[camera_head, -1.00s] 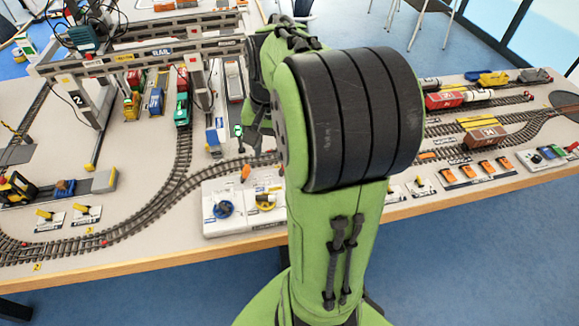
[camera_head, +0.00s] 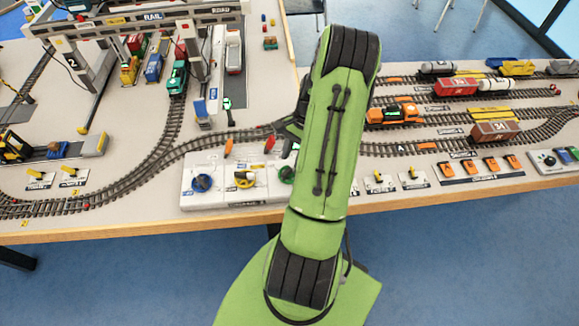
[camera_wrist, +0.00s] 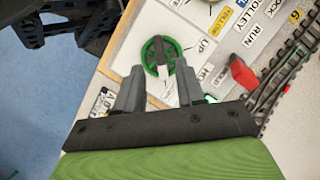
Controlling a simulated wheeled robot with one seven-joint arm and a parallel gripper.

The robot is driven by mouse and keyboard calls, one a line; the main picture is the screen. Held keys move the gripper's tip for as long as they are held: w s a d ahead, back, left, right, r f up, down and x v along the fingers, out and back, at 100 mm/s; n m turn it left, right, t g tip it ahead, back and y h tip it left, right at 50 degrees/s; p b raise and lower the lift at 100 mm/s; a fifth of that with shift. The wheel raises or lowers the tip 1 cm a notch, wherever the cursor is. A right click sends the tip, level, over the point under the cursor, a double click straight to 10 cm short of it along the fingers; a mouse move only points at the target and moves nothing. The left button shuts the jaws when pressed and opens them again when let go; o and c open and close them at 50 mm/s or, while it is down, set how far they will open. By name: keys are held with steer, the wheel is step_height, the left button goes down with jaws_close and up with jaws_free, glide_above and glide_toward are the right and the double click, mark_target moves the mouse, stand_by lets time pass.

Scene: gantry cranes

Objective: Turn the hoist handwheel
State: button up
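A green handwheel (camera_wrist: 148,56) with a dark bar across it sits on a white control panel in the wrist view, beside an UP label. In the head view the green handwheel (camera_head: 286,174) is at the panel's right part, next to my arm. The white panel (camera_head: 213,167) also carries a blue handwheel (camera_head: 201,183) and a yellow handwheel (camera_head: 244,179). My gripper (camera_wrist: 159,68) is open, its two fingers apart and pointing toward the green wheel. Whether they touch it I cannot tell.
A red lever (camera_wrist: 243,73) stands on the panel near the right finger. Model tracks run behind the panel. An orange locomotive (camera_head: 394,114) stands right of my arm, and the gantry crane (camera_head: 150,22) is at the back left. The table's wooden edge (camera_head: 150,231) is in front.

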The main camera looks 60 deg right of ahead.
mark_target(288, 169)
steer(key=x, duration=0.4)
steer(key=shift+f, duration=0.1)
jaws_close()
steer(key=n, duration=0.2)
steer(key=n+g, duration=0.1)
steer(key=n, duration=0.1)
steer(key=shift+w+g, duration=0.2)
steer(key=shift+g, duration=0.1)
steer(key=shift+n+g+h+b, duration=0.3)
steer(key=shift+n+g, duration=0.1)
steer(key=shift+n, duration=0.95)
steer(key=shift+n+g+h+b, duration=0.2)
steer(key=shift+n+g+h, duration=0.15)
steer(key=shift+n, duration=1)
